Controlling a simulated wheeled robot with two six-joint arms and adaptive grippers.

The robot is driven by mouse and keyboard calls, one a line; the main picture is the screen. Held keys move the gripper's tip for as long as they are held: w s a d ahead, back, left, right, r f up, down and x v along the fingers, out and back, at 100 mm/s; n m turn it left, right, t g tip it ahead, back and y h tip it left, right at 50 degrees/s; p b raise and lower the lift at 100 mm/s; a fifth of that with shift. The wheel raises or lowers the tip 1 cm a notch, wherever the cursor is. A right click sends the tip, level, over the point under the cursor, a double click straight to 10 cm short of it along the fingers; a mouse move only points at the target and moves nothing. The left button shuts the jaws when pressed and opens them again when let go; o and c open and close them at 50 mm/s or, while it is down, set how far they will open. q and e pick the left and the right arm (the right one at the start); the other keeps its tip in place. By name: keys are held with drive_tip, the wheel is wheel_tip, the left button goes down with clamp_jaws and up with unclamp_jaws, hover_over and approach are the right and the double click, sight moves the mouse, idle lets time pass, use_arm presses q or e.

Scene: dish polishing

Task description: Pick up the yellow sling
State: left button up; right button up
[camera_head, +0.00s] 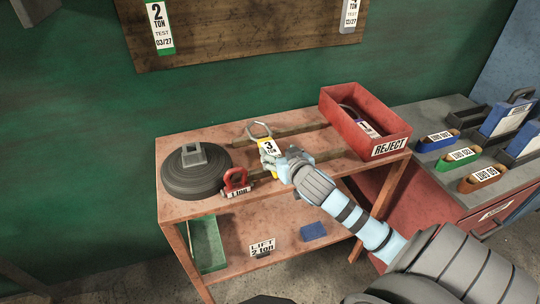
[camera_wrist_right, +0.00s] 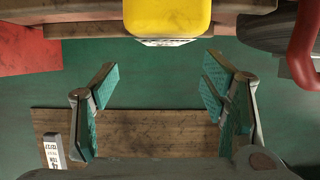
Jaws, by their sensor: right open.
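The yellow sling (camera_head: 268,147) is on the upper shelf of the red rack, with a white "3 TON" label and a grey loop above it. My right gripper (camera_head: 284,165) is right in front of it and hides its lower part. In the right wrist view the yellow sling (camera_wrist_right: 168,18) is at the top middle, its white label edge downward. There my right gripper (camera_wrist_right: 161,80) is open and empty, its green-padded fingers spread either side of the sling's line. The sling appears to be just beyond the fingertips. My left gripper is not in view.
A red shackle (camera_head: 236,182) tagged "1 TON" and a grey round weight (camera_head: 194,176) stand left of the sling. A red "REJECT" bin (camera_head: 390,128) is at right. Blue, green and orange labelled pieces lie on the grey-topped cabinet (camera_head: 440,117). A wooden board (camera_head: 240,35) hangs behind.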

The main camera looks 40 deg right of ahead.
sight(270, 149)
drive_tip(key=x, duration=0.2)
drive_tip(key=b+x, duration=0.1)
drive_tip(key=x, duration=0.2)
drive_tip(key=f+x, duration=0.1)
drive_tip(key=x, duration=0.1)
drive_tip(key=shift+w+a+f+b, duration=0.15)
drive_tip(key=shift+a+f+b, duration=0.05)
drive_tip(key=shift+f+b, duration=0.1)
drive_tip(key=shift+w, duration=0.15)
drive_tip(key=shift+r, duration=0.1)
clamp_jaws()
drive_tip(key=shift+r, duration=0.1)
wheel_tip(270, 149, up, 20)
drive_tip(key=p, duration=0.4)
